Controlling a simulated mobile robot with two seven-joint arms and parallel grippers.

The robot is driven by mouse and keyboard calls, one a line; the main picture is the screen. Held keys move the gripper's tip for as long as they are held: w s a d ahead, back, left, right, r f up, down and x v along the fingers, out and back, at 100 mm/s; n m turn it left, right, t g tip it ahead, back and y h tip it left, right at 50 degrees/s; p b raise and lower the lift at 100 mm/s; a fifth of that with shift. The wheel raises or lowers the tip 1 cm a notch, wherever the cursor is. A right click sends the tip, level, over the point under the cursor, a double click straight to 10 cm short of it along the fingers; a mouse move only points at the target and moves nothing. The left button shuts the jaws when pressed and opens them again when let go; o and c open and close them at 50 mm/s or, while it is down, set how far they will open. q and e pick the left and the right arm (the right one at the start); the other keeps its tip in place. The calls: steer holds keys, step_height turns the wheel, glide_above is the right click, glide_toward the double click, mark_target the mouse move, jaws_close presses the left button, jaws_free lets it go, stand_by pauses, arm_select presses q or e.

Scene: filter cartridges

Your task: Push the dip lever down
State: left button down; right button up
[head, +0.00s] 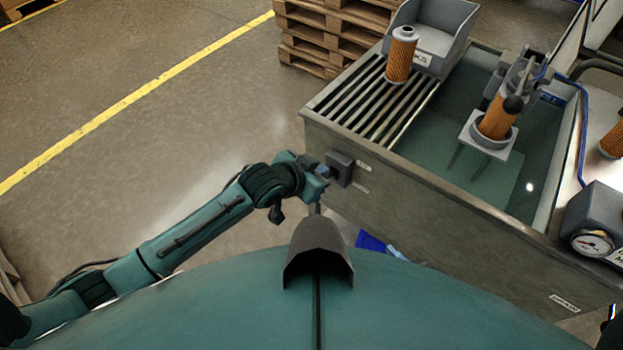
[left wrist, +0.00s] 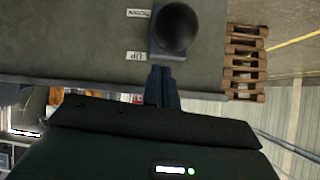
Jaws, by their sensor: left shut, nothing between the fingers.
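The dip lever's black ball knob (left wrist: 175,27) shows in the left wrist view, in front of a dark housing on the tank's side wall. Two small white labels stand beside it, one seeming to read DIP (left wrist: 134,56). In the head view the dark lever housing (head: 341,167) is on the tank's near wall. My left gripper (head: 322,171) is close to its left side. In the wrist view its fingers (left wrist: 162,86) are shut and empty, just below the knob in the picture. I cannot tell whether they touch it. My right gripper is not in view.
The tank (head: 450,207) holds greenish liquid. An orange cartridge (head: 497,119) sits in a holder (head: 490,136) over it. Another cartridge (head: 401,55) stands on the slatted rack (head: 350,108) by a grey bin (head: 440,35). Pallets (head: 325,40) are behind. The floor left is clear.

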arm_select(q)
steer(key=shift+s+a+f, duration=0.55)
steer(key=shift+s+a, duration=0.2)
steer(key=shift+a, duration=0.05)
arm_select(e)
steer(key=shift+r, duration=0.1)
arm_select(q)
steer(key=shift+f, duration=0.1)
